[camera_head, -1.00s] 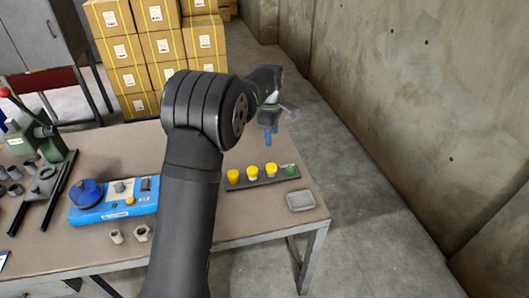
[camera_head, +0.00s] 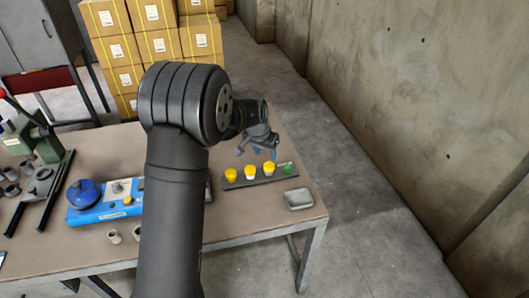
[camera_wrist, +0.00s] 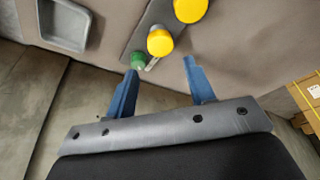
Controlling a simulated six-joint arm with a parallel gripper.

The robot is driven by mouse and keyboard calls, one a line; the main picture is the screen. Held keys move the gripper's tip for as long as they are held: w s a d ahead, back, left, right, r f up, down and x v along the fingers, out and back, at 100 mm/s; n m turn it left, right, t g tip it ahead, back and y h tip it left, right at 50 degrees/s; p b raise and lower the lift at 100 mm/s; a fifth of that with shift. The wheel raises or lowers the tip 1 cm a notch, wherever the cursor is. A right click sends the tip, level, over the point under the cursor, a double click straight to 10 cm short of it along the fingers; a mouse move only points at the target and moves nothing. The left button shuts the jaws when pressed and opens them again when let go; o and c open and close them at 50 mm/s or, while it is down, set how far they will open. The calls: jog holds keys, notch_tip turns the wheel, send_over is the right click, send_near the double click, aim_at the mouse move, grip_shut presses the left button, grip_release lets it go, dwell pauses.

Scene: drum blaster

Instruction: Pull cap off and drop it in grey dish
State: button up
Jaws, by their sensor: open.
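Three yellow caps stand in a row on a dark strip (camera_head: 260,181) near the table's right end: a left one (camera_head: 231,175), a middle one (camera_head: 250,172) and a right one (camera_head: 268,169). A green piece (camera_head: 288,169) stands at the strip's right end. The grey dish (camera_head: 299,199) lies in front of it, apparently empty. My gripper (camera_head: 257,152) is open above and behind the row. In the wrist view its blue fingers (camera_wrist: 160,67) are apart with nothing between them. One yellow cap (camera_wrist: 160,42) shows just beyond the fingertips, and the green piece (camera_wrist: 138,60) is near the left fingertip.
A small grey cup (camera_head: 114,236) lies near the front edge. A green press (camera_head: 45,140) is further left. Boxes (camera_head: 160,45) are stacked behind the table. The concrete wall (camera_head: 420,110) is at right.

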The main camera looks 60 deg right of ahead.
aim_at(268, 165)
jog(key=shift+x, duration=4)
jog(key=c, duration=0.8)
jog(key=shift+r, duration=3)
